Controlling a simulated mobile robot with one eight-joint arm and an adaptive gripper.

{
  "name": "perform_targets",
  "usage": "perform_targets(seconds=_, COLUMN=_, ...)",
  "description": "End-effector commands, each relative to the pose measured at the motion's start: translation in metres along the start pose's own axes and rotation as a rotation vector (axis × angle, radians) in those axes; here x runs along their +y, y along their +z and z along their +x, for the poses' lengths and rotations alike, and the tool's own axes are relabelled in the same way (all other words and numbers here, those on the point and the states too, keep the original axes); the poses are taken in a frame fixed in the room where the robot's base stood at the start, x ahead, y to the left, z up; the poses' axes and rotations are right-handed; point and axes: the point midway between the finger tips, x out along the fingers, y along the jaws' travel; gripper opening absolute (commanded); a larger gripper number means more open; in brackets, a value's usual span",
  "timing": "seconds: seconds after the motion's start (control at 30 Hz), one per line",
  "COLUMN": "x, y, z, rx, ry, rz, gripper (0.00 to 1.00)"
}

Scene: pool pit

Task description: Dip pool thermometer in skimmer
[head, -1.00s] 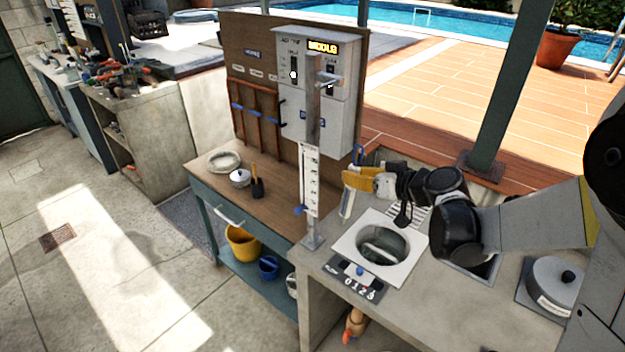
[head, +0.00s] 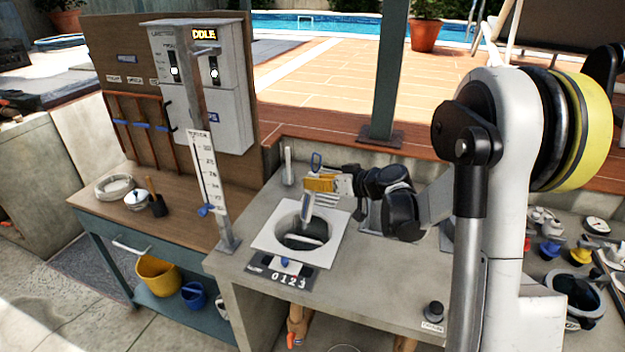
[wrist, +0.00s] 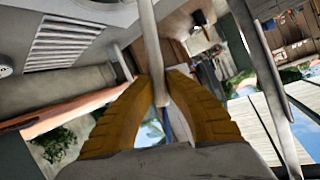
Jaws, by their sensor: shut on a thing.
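My gripper (head: 314,185), with yellow fingers, is shut on the pool thermometer (head: 307,207). The thermometer is a pale slim tube with a blue loop at its top, held nearly upright with a slight tilt. Its lower end shows over the back part of the skimmer's round opening; I cannot tell whether it is above the rim or inside. The skimmer (head: 268,240) is a white square plate with a dark round hole and a pale bar across it. In the wrist view the tube (wrist: 150,40) runs between the yellow fingers (wrist: 160,100).
A tall scale post (head: 207,170) with a blue pointer stands left of the skimmer. A counter panel (head: 283,274) lies in front of it. A grey control box (head: 205,85) is on the board behind the wooden bench (head: 105,200). A small upright post (head: 288,165) stands behind the skimmer.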

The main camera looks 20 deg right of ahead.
Motion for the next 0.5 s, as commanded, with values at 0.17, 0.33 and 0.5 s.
perform_targets(seconds=0.17, x=0.001, y=0.015, z=0.006, rx=0.000, ry=0.000, rz=0.000, gripper=0.00)
perform_targets(seconds=0.33, x=0.001, y=0.028, z=0.012, rx=0.000, ry=0.000, rz=0.000, gripper=0.00)
perform_targets(seconds=0.5, x=0.001, y=0.040, z=0.017, rx=0.000, ry=0.000, rz=-0.001, gripper=0.00)
